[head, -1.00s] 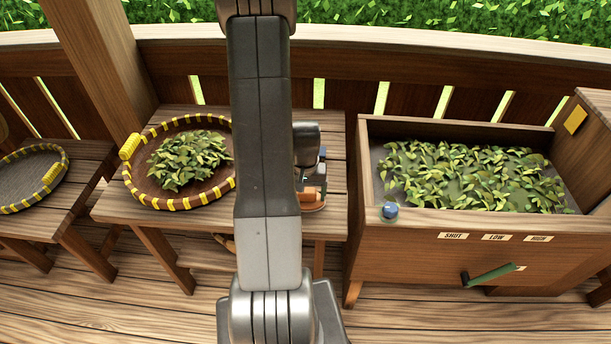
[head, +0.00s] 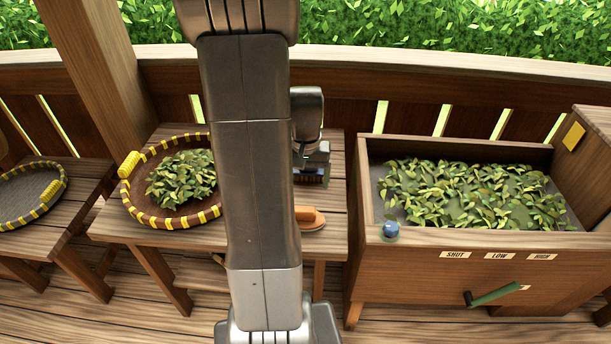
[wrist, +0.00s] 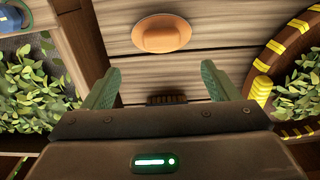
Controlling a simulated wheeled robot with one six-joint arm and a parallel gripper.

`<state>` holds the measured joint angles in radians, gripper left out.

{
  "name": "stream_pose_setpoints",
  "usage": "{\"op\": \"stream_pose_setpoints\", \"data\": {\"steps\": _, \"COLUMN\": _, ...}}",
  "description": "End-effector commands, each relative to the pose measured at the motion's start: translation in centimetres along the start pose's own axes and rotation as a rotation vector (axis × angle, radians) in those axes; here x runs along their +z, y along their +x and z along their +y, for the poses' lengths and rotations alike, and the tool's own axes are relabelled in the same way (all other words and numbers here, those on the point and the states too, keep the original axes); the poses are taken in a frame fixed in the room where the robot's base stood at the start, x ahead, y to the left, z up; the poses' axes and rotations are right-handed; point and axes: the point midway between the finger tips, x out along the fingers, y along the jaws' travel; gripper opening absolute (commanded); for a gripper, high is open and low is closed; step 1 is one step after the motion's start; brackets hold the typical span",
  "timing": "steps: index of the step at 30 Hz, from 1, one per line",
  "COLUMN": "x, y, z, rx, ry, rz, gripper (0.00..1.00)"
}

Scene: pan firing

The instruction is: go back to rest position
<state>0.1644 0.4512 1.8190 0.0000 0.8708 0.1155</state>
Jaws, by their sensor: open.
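My gripper (wrist: 158,82) is open and empty in the wrist view, its two green fingers apart above the wooden table (wrist: 205,62). In the head view the gripper (head: 311,172) is beyond the orange-brown round piece with a raised grip (head: 309,217), partly hidden by my arm. That piece lies on the table, and it shows beyond the fingertips in the wrist view (wrist: 162,36), apart from them. A small dark bristled-looking thing (wrist: 166,99) shows between the fingers; I cannot tell what it is.
A yellow-bound basket (head: 128,190) with leaves stands on the table's left. The firing pan box (head: 365,180), full of leaves, is at right, with a blue knob (head: 390,229) and a green-handled lever (head: 495,294). An empty basket (head: 30,195) is far left. Railing runs behind.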

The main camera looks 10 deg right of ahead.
Motion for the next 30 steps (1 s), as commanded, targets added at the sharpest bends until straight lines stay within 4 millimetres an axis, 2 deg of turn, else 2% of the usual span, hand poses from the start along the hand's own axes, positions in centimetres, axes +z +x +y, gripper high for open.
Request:
{"op": "stream_pose_setpoints", "data": {"steps": 6, "x": 0.0, "y": -0.6, "z": 0.0, "rx": 0.0, "ry": 0.0, "rz": -0.001, "gripper": 0.81}}
{"op": "stream_pose_setpoints", "data": {"steps": 17, "x": 0.0, "y": 0.0, "z": 0.0, "rx": 0.0, "ry": 0.0, "rz": -0.002, "gripper": 0.81}}
{"op": "stream_pose_setpoints", "data": {"steps": 30, "x": 0.1, "y": 6.7, "z": 0.0, "rx": 0.001, "ry": 0.0, "rz": -0.006, "gripper": 0.81}}
